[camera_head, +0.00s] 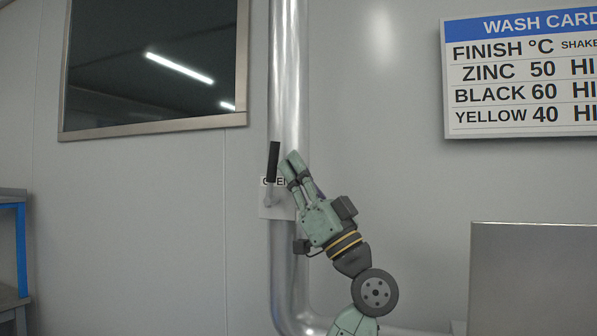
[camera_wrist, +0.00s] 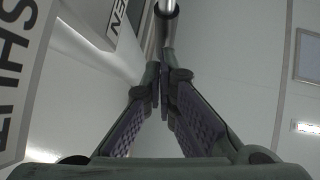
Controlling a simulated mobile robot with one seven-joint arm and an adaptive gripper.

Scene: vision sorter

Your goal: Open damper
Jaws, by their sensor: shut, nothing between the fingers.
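The damper handle has a black grip (camera_head: 273,162) pointing up, with a grey hub below it on the vertical metal duct pipe (camera_head: 289,80). A white label (camera_head: 265,208) behind the hub carries lettering that looks like "OPEN", partly covered by the handle. My gripper (camera_head: 291,160) is just right of the black grip, its fingers shut and pointing up and left. I cannot tell whether they touch the grip. In the wrist view the fingertips (camera_wrist: 164,85) meet with nothing between them.
The pipe bends right near the floor of the view. A grey metal box (camera_head: 535,280) stands at lower right. A wash card sign (camera_head: 520,75) and a dark window (camera_head: 150,65) are on the wall. A blue-framed bench (camera_head: 20,250) is at far left.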

